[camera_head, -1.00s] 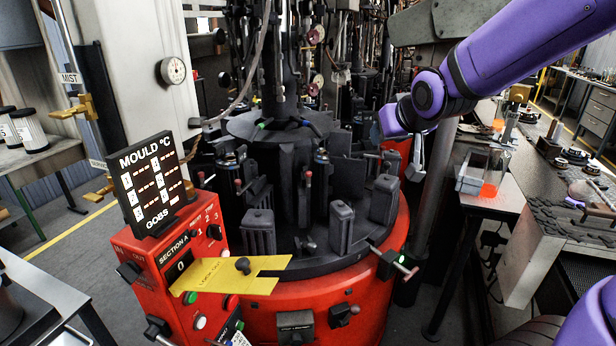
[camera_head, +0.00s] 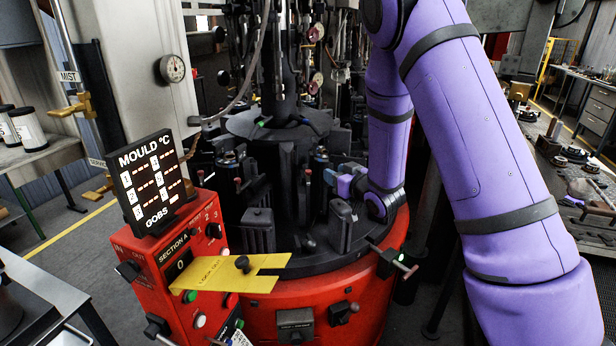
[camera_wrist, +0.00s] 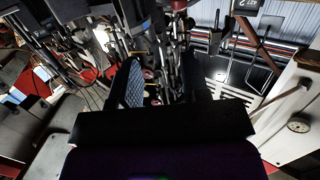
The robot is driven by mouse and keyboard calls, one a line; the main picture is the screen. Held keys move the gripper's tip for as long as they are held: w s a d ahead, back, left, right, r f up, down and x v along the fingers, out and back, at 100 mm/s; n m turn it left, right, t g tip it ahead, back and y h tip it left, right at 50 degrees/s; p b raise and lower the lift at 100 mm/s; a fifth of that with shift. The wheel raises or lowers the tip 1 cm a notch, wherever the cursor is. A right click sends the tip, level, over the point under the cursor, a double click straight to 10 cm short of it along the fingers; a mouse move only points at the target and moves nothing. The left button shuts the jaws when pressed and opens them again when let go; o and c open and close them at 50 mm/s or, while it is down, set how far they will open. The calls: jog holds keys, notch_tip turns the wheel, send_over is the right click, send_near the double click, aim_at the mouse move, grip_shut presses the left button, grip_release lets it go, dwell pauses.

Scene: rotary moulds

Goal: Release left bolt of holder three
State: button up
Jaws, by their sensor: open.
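The round mould machine (camera_head: 330,290) has a red drum base and dark mould holders standing in a ring on its black top. Red-tipped upright bolts show at a near-centre holder (camera_head: 308,175) and at a left holder (camera_head: 238,187). I cannot tell which holder is number three. My gripper (camera_head: 332,178) points left over the right part of the ring, just right of the near-centre red-tipped bolt, with an apparent gap. In the wrist view its two dark fingers (camera_wrist: 165,88) stand apart with no object held between them. My forearm hides the holders on the right.
A red control box (camera_head: 185,265) with a mould temperature display (camera_head: 150,183) stands at front left. A yellow lock-out plate (camera_head: 230,274) juts across the machine's front. A central column and hanging hoses (camera_head: 262,60) rise behind the ring. Dark mould blocks (camera_head: 258,230) stand at the front.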

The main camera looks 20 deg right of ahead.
aim_at(308, 175)
notch_tip(308, 175, down, 5)
jog(key=a+n+y, duration=0.1)
jog(key=a+y, duration=0.1)
jog(key=x, duration=1)
jog(key=shift+d+r, duration=0.15)
jog(key=shift+r, duration=0.25)
